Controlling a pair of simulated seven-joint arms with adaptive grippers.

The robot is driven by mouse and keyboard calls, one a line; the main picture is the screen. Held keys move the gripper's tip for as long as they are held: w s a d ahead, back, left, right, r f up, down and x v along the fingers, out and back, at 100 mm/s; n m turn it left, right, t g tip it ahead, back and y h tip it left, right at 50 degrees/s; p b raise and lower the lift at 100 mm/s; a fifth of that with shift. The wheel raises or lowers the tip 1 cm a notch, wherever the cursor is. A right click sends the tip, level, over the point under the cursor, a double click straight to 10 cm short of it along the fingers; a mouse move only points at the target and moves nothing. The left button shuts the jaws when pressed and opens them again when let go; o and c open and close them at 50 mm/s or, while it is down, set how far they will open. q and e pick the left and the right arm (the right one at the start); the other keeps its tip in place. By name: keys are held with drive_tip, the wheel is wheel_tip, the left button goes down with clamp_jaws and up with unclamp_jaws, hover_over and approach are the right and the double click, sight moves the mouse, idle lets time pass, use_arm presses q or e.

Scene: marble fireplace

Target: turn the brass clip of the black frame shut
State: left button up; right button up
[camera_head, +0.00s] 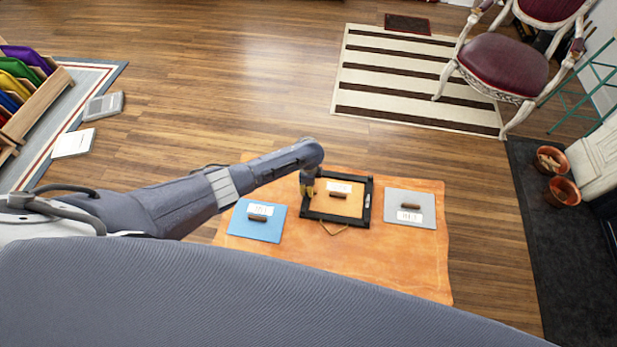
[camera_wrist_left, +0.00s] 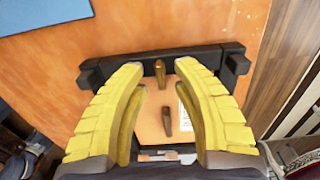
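The black frame (camera_head: 335,219) lies on an orange mat (camera_head: 420,265), around a tan panel with a white label and a brown handle (camera_wrist_left: 167,121). In the left wrist view one black bar of the frame (camera_wrist_left: 110,68) runs across. The brass clip (camera_wrist_left: 160,73) sits on this bar, lengthwise across it and pointing toward the panel. My left gripper (camera_head: 308,190) is at the frame's left side. Its yellow fingers (camera_wrist_left: 158,80) are apart, one on each side of the clip, with visible gaps. In the head view the gripper hides the clip. My right gripper is not in view.
A blue board (camera_head: 243,227) lies left of the frame and a grey board (camera_head: 425,202) right of it, each with a label and brown handle. A thin tan loop (camera_head: 333,231) lies at the frame's near edge.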

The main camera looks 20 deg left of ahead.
use_arm(q)
wheel_tip(320, 180, up, 11)
idle(0.5)
idle(0.4)
